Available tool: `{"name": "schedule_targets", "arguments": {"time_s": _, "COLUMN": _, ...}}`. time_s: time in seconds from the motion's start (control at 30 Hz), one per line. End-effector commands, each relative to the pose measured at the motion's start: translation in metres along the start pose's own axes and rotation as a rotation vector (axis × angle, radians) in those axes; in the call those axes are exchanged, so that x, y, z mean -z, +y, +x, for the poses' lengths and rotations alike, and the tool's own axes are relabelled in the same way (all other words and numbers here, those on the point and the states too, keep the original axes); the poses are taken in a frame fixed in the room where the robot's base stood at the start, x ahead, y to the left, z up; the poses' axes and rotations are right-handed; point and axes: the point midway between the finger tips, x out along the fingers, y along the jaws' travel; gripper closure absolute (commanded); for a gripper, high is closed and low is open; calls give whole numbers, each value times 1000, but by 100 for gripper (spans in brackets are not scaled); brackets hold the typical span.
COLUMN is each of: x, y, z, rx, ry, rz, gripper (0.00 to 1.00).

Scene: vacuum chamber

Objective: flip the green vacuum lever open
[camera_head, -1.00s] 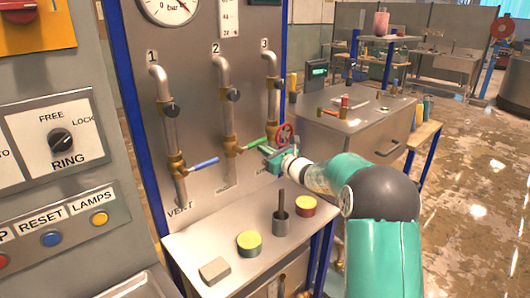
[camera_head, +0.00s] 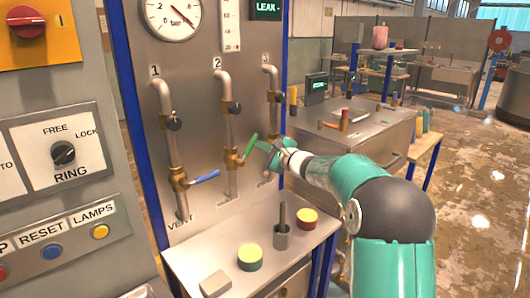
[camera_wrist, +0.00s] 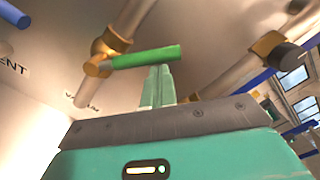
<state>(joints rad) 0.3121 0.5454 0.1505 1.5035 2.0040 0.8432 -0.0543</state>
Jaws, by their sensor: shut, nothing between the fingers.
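The green vacuum lever (camera_head: 248,148) sits on the brass valve of pipe 2 and slants steeply up and to the right. It also shows in the wrist view (camera_wrist: 148,57), running right from the brass valve (camera_wrist: 103,58). My gripper (camera_head: 264,147) is just right of the lever in the head view. In the wrist view my gripper's fingers (camera_wrist: 158,78) are shut together with nothing between them. Their tips lie right at the lever's underside and seem to touch it; the exact contact is hard to tell.
A blue lever (camera_head: 205,177) is on pipe 1 to the left, above the VENT label. Pipe 3 (camera_head: 272,82) stands behind my gripper. A steel shelf (camera_head: 215,265) below holds a green-yellow cylinder (camera_head: 250,257), a red-yellow one (camera_head: 307,218) and a grey block (camera_head: 215,284).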

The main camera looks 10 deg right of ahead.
Motion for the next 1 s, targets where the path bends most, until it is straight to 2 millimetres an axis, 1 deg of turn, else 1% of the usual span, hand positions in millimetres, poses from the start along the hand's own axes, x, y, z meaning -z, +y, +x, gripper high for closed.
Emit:
{"name": "schedule_targets", "arguments": {"time_s": 0.03, "x": -6, "y": -2, "z": 1, "rx": -1, "ry": -5, "rz": -44, "gripper": 100}}
{"name": "schedule_targets", "arguments": {"time_s": 0.2, "x": -21, "y": -4, "z": 2, "rx": -9, "ry": -6, "rz": -205, "gripper": 100}}
{"name": "schedule_targets", "arguments": {"time_s": 0.4, "x": -35, "y": -3, "z": 2, "rx": -19, "ry": -5, "rz": -386, "gripper": 100}}
{"name": "schedule_targets", "arguments": {"time_s": 0.63, "x": -49, "y": 0, "z": 3, "rx": -26, "ry": -5, "rz": -550, "gripper": 100}}
{"name": "schedule_targets", "arguments": {"time_s": 1.0, "x": -58, "y": 3, "z": 4, "rx": -27, "ry": -4, "rz": -549, "gripper": 100}}
